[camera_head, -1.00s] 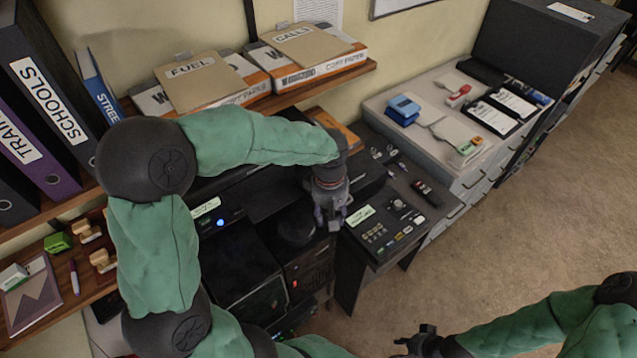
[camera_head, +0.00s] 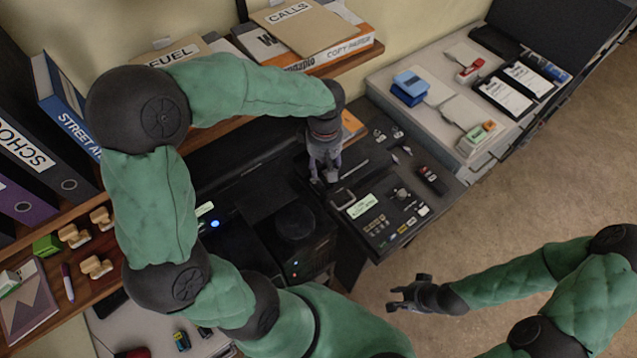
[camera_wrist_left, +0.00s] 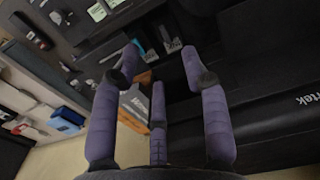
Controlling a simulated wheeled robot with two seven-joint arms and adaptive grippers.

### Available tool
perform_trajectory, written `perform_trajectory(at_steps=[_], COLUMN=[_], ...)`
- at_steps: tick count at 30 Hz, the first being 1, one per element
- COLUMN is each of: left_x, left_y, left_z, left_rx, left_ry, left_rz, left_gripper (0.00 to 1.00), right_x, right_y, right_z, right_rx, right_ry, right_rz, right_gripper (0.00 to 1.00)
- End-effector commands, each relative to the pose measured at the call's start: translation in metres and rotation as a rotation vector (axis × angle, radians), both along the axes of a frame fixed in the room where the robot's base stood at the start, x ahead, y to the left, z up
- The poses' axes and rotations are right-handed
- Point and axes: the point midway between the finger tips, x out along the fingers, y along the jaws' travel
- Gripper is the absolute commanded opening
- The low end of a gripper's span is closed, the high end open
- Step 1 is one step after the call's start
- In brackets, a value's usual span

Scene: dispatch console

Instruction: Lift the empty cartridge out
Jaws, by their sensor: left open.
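I cannot pick out the empty cartridge for certain in either view. My left gripper (camera_head: 325,172) is open, pointing down over the left part of the dark control panel (camera_head: 385,228) in the head view. Its spread purple fingers (camera_wrist_left: 160,62) show in the left wrist view, with nothing held between them. A black machine (camera_wrist_left: 265,110) with white lettering ending in "rtek" lies to their right in that view. My right gripper (camera_head: 408,293) is over the floor at the lower right, its fingers apart and empty.
A shelf edge (camera_head: 350,58) with paper boxes and folders runs behind my left arm. A light grey cabinet top (camera_head: 400,75) with a blue punch (camera_head: 410,88) stands beyond the panel. A round black object (camera_head: 294,222) sits left of the panel. Floor (camera_head: 520,190) is open at right.

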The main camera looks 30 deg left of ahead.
Motion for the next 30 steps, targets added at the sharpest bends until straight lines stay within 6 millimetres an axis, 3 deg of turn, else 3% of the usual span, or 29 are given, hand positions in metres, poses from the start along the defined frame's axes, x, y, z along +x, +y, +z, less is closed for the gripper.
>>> perform_trajectory(at_steps=[3,11,19,29,30], left_x=[-0.001,-0.002,-0.003,-0.003,-0.003], left_y=[0.001,0.001,0.003,0.003,0.003], left_z=[-0.016,-0.033,-0.069,-0.074,-0.074], left_rx=[0.001,0.000,-0.001,-0.001,-0.001], left_ry=[0.004,0.003,0.003,0.000,0.000], left_rz=[0.001,0.000,0.000,0.000,0.000], left_gripper=[0.45,0.45,0.45,0.45,0.34], right_x=[0.000,0.000,0.000,0.000,0.000], right_y=[0.000,0.000,0.000,0.000,0.000], right_z=[-0.001,0.000,0.001,0.001,0.001], right_rx=[0.000,0.000,0.000,0.000,0.000], right_ry=[0.000,-0.001,0.000,0.000,0.000], right_rz=[0.000,0.000,0.000,0.000,0.000], right_gripper=[0.32,0.32,0.32,0.32,0.32])
